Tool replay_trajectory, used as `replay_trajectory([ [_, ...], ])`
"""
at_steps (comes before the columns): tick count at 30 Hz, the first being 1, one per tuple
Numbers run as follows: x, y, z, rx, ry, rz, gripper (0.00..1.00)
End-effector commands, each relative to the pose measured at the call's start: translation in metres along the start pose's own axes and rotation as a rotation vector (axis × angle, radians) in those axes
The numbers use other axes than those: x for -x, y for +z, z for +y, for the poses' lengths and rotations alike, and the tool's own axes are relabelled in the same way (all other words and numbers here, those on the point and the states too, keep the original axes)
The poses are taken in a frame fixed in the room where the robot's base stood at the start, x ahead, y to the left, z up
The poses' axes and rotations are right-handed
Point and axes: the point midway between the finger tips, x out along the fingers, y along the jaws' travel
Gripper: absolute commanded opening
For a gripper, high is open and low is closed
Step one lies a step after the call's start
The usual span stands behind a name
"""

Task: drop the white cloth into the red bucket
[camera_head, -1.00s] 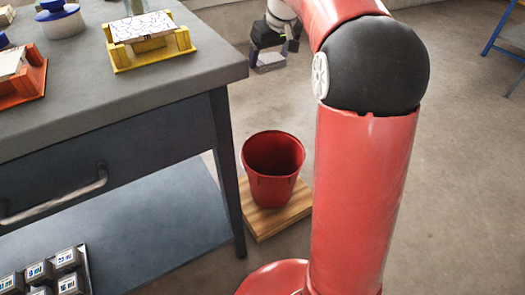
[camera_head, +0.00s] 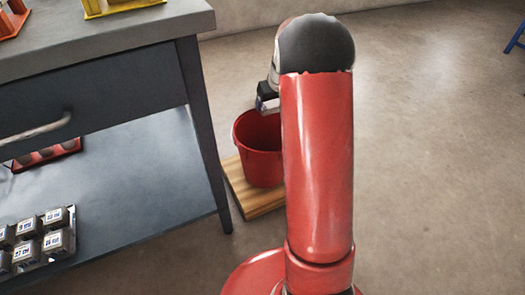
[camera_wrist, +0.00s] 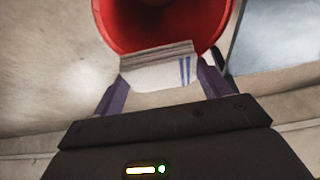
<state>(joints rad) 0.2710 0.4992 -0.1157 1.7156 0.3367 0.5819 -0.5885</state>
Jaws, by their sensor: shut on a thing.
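The red bucket (camera_head: 258,165) stands upright on a wooden board beside the table, partly hidden behind my red arm. In the wrist view its open mouth (camera_wrist: 165,18) is ahead of the fingers. My gripper (camera_wrist: 162,82) is shut on the white cloth (camera_wrist: 155,74), which looks folded and has blue stripes at one end. In the head view my gripper (camera_head: 267,104) is at the bucket's top, over its opening. The cloth shows there only as a small pale patch, mostly hidden by the gripper and arm.
The wooden board (camera_head: 240,192) lies on the floor right of the grey table (camera_head: 120,42). The table's leg and lower shelf (camera_head: 130,180) are close on the bucket's left. Small labelled blocks (camera_head: 58,243) sit on the shelf.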

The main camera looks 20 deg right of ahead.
Motion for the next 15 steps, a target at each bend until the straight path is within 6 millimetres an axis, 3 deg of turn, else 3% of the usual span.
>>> replay_trajectory([
  [7, -0.031, 0.013, 0.000, 0.001, 0.000, 0.000, 0.51],
  [15, -0.041, 0.017, 0.000, 0.001, 0.000, 0.001, 0.51],
])
